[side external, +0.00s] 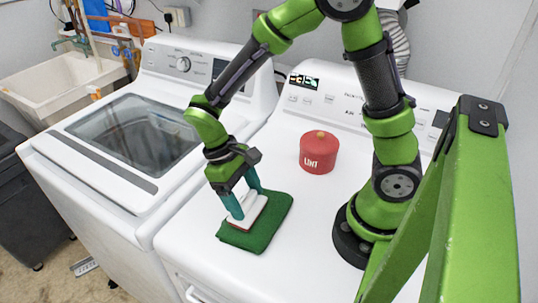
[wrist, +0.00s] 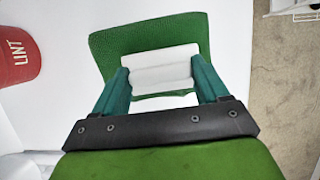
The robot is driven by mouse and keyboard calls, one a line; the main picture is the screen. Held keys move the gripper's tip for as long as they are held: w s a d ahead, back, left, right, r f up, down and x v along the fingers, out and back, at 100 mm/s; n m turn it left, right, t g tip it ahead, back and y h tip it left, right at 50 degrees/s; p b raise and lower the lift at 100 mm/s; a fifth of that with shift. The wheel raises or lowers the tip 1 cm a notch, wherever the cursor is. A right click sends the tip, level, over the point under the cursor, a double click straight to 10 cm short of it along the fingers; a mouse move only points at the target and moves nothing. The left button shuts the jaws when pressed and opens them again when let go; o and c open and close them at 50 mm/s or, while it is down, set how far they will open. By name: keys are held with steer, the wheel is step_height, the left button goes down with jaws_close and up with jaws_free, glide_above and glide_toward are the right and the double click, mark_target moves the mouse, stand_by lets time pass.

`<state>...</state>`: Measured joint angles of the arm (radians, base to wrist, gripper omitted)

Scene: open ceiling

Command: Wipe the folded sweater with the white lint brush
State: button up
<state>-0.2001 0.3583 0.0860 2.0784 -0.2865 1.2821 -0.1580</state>
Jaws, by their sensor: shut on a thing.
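The green folded sweater (side external: 266,232) lies flat on top of the right-hand white machine, close to its front left edge. The white lint brush (side external: 252,207) is between the teal fingers of my gripper (side external: 244,205), which is shut on it. The brush is at the sweater's surface; I cannot tell whether it presses on it. In the wrist view my gripper (wrist: 164,82) holds the brush (wrist: 163,62) across its middle, with the sweater (wrist: 125,32) reaching beyond it. Part of the sweater is hidden behind the brush and fingers.
A red round container marked LINT (side external: 319,153) stands behind and right of the sweater; it also shows in the wrist view (wrist: 16,48). A second white machine (side external: 100,190) stands at left, with a sink (side external: 60,85) beyond it. White machine top is clear around the sweater.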

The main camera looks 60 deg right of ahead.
steer(key=shift+w, duration=1.6)
steer(key=shift+w+r, duration=0.15)
step_height(320, 180, up, 8)
